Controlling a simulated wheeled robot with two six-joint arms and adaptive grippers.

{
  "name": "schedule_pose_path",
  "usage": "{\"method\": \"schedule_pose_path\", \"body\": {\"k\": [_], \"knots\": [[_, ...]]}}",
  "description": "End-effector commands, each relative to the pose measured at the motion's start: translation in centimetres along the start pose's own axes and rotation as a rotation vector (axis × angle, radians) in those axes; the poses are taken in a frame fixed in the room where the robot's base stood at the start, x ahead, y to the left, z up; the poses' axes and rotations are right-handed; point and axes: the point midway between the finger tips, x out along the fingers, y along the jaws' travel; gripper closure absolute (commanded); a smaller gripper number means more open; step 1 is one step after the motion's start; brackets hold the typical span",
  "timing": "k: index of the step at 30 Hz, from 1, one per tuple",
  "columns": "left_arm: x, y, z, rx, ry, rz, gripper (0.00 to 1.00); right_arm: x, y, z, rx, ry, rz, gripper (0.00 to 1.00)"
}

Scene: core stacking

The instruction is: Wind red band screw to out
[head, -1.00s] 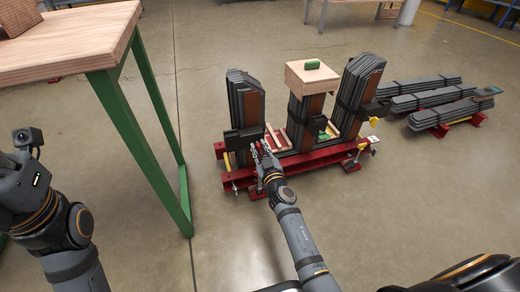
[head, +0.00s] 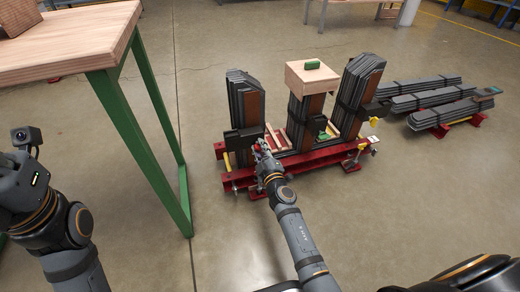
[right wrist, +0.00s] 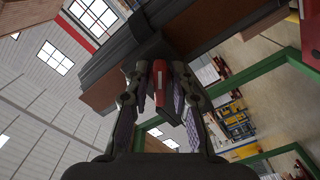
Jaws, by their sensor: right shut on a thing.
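The red band screw (right wrist: 160,76) shows between the fingertips in the right wrist view, against the dark band and core. My right gripper (right wrist: 161,92) is shut on it. In the head view my right gripper (head: 263,147) is at the front of the left core stack (head: 243,100), beside its dark band block (head: 243,139); the fingers hide most of the screw there. My left arm shows at the left edge, but its fingertips are out of view.
The red base frame (head: 305,164) carries the stacks, with a middle post under a wooden block (head: 312,75) and a right stack (head: 361,90). A green-legged wooden table (head: 70,52) stands left. Sheet bundles (head: 428,98) lie right. Open floor lies in front.

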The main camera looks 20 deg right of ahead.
Motion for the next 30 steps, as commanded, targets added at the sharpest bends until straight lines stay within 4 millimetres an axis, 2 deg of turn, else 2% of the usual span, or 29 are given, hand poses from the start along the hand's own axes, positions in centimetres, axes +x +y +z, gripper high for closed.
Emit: {"method": "schedule_pose_path", "body": {"k": [7,16,23,30], "knots": [[-0.15,0.00,0.03,0.000,-0.002,0.000,0.60,0.01,0.01,0.02,-0.371,-0.001,0.000,1.00],[-0.47,0.03,0.21,-0.001,-0.016,0.001,0.60,0.02,0.03,0.01,-0.424,-0.001,0.001,1.00],[-0.60,0.03,0.22,-0.001,-0.016,0.001,0.60,0.02,0.03,0.01,-0.790,-0.001,0.001,1.00],[-0.44,0.03,0.14,0.000,-0.011,0.001,0.60,0.03,0.05,-0.01,-0.828,-0.001,0.001,1.00]]}}
